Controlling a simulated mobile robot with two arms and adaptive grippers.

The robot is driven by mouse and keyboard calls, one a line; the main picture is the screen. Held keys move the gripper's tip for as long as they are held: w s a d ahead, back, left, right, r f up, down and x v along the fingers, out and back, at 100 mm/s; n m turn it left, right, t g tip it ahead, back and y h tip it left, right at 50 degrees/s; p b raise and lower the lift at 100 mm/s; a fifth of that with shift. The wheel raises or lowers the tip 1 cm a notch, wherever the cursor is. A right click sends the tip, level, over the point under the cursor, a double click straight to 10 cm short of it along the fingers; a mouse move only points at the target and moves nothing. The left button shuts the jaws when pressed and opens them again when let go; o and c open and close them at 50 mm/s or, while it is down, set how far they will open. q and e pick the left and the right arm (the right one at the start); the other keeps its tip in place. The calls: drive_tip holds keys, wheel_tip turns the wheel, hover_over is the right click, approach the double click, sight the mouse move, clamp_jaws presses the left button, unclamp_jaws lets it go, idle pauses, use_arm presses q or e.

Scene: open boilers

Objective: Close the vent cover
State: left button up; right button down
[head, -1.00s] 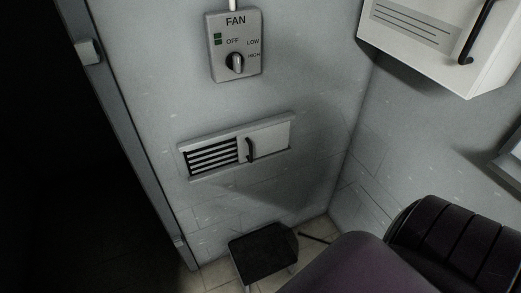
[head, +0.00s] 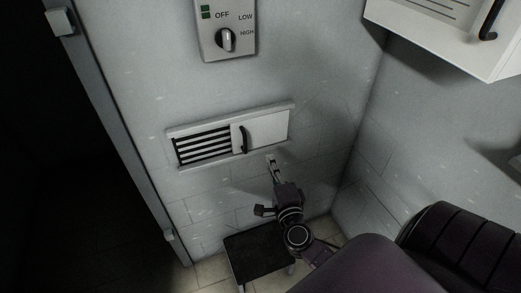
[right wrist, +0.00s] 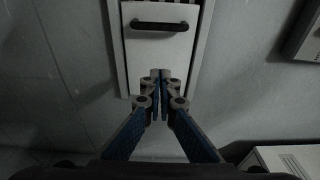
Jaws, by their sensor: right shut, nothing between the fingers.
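The vent cover (head: 265,130) is a pale sliding panel with a dark upright handle (head: 243,139). It sits at the right part of the vent frame on the wall, leaving the dark slats (head: 203,147) on the left uncovered. My right gripper (head: 272,160) is just below the vent's lower edge, right of the handle. It is shut and empty. In the right wrist view the shut fingertips (right wrist: 161,75) are over the lower part of the cover (right wrist: 157,55), apart from the handle (right wrist: 159,26) in the picture. My left gripper is not in view.
A fan switch box (head: 226,28) is on the wall above the vent. A black-topped stool (head: 256,250) stands below. A white cabinet (head: 450,35) juts out at upper right. A door frame (head: 118,130) and a dark opening are at left.

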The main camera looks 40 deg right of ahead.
sight(248, 135)
drive_tip(key=x, duration=0.9)
drive_tip(key=shift+a, duration=0.1)
drive_tip(key=a, duration=0.1)
drive_tip(key=w+a+p, duration=0.1)
drive_tip(key=shift+a, duration=0.9)
